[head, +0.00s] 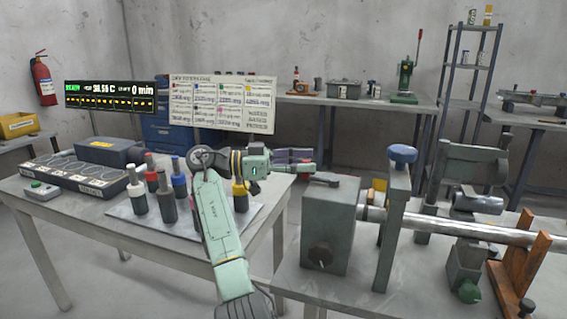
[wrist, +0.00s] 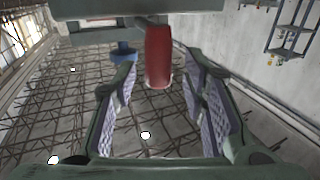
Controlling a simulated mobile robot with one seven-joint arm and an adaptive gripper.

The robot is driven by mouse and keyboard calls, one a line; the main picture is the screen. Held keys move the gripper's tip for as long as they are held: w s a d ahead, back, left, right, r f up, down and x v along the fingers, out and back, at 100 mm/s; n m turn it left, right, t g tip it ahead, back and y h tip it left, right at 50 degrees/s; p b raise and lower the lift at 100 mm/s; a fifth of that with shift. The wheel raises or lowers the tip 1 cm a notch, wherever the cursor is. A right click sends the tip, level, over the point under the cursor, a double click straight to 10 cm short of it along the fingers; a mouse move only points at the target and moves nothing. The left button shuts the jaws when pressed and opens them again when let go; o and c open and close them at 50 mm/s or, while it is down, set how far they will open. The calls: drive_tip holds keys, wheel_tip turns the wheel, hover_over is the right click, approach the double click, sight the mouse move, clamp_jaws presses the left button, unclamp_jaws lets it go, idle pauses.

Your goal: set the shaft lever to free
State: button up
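My gripper (head: 297,160) is at the left of the grey-green housing (head: 330,225), near the height of its top, pointing right. In the wrist view my gripper (wrist: 160,72) has its two padded fingers apart. A red rounded handle (wrist: 158,55), apparently the lever's grip, shows between them with gaps on both sides; I cannot tell how deep it sits. In the head view a dark lever arm (head: 325,179) lies at the housing's top, and its left end is close to my fingers. The grip is mostly hidden there. The steel shaft (head: 440,223) runs right from the housing.
A post with a blue knob (head: 403,154) stands right of the housing; the knob also shows in the wrist view (wrist: 123,53). A wooden V-support (head: 525,260) holds the shaft. Several colour-topped bottles (head: 137,192) stand on the left table. A display (head: 110,97) and a sign board (head: 222,103) stand behind.

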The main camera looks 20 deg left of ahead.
drive_tip(key=v, duration=1.1)
drive_tip(key=shift+w, duration=0.1)
